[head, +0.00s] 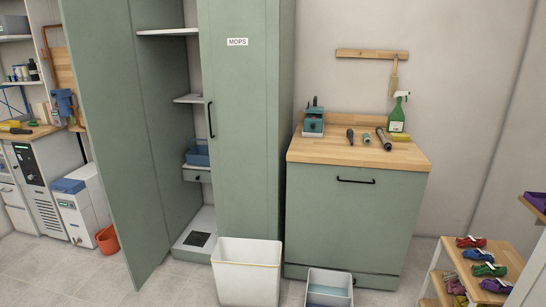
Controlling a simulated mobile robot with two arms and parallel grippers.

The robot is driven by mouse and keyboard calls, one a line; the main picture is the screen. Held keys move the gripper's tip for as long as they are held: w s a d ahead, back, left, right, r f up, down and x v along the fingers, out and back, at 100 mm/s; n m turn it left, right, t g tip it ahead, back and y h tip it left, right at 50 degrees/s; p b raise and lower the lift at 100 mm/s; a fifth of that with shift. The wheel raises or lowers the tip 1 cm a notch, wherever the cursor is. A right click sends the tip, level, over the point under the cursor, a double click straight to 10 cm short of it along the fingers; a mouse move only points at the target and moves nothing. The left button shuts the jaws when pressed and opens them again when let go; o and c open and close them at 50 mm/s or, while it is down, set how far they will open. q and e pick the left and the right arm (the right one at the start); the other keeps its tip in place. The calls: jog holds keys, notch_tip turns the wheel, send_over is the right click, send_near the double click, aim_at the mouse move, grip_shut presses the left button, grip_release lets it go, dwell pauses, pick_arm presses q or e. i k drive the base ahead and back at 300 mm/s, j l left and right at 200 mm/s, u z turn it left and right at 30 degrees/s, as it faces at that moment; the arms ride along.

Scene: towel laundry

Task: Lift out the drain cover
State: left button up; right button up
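A small dark square grate, which looks like the drain cover (198,239), lies flat in the pale floor tray (207,222) at the bottom of the tall green cabinet. The cabinet (236,140) is labelled MOPS, and its left door (110,130) stands open. The right door is shut and hides part of the inside. Neither of my grippers is in view.
A white bin (247,272) stands on the floor close in front of the cabinet's right door. A grey bucket (329,290) stands to its right, before a green counter (350,215) with tools. An orange bucket (107,239) is at the left. Tiled floor is clear before the cabinet opening.

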aim_at(197, 239)
jog(key=i+u, duration=0.3)
jog(key=i, duration=0.8)
